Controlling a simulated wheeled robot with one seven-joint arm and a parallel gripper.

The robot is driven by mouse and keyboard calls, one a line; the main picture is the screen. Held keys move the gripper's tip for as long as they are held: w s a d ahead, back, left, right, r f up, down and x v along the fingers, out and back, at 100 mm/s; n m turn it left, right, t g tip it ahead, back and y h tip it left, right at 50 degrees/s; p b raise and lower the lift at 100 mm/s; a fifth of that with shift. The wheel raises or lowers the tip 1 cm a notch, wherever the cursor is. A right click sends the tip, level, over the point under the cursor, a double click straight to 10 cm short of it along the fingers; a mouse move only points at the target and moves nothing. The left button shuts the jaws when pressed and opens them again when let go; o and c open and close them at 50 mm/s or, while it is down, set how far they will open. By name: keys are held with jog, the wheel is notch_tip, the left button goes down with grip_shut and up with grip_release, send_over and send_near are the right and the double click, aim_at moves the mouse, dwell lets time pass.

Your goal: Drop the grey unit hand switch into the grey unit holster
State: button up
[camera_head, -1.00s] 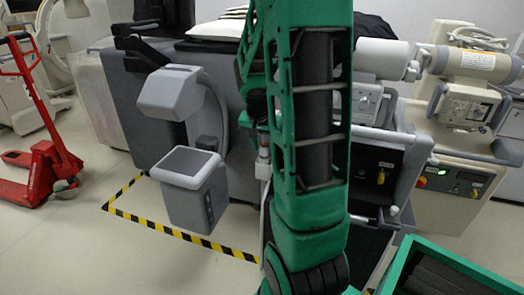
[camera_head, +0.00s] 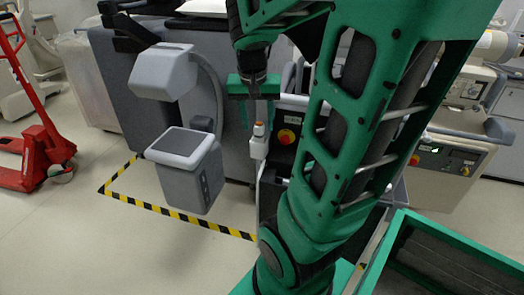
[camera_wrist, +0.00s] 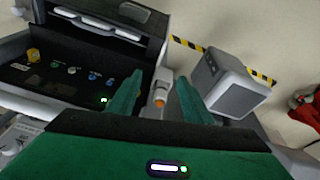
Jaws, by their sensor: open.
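The hand switch (camera_head: 259,129), pale with an orange button, stands upright at the side of the grey unit with the dark panel. In the wrist view it shows as a pale piece with an orange end (camera_wrist: 159,100). A pale block (camera_head: 258,149) lies directly below it; I cannot tell whether this is the holster or part of the switch. My gripper (camera_head: 258,112) points down just above the switch, fingers apart. In the wrist view the green fingers (camera_wrist: 156,90) lie on either side of the switch, with gaps visible. No holster can be made out for certain.
A grey C-shaped machine (camera_head: 163,73) with a box-like lower head (camera_head: 185,165) stands to the left. Yellow-black floor tape (camera_head: 150,206) surrounds it. A red pallet jack (camera_head: 35,150) is at far left. A green-rimmed bin (camera_head: 395,235) is at lower right.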

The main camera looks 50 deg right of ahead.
jog(key=s+a+f+n+g+y, duration=0.1)
jog(key=s+a+f+n+y, duration=0.2)
jog(key=s+a, duration=0.7)
jog(key=shift+s+a+f+n, duration=0.2)
jog(key=shift+s+a+n, duration=0.1)
jog(key=shift+s+n, duration=0.7)
jog(key=shift+s, duration=0.15)
jog(key=shift+w+f, duration=0.25)
jog(key=shift+w, duration=0.4)
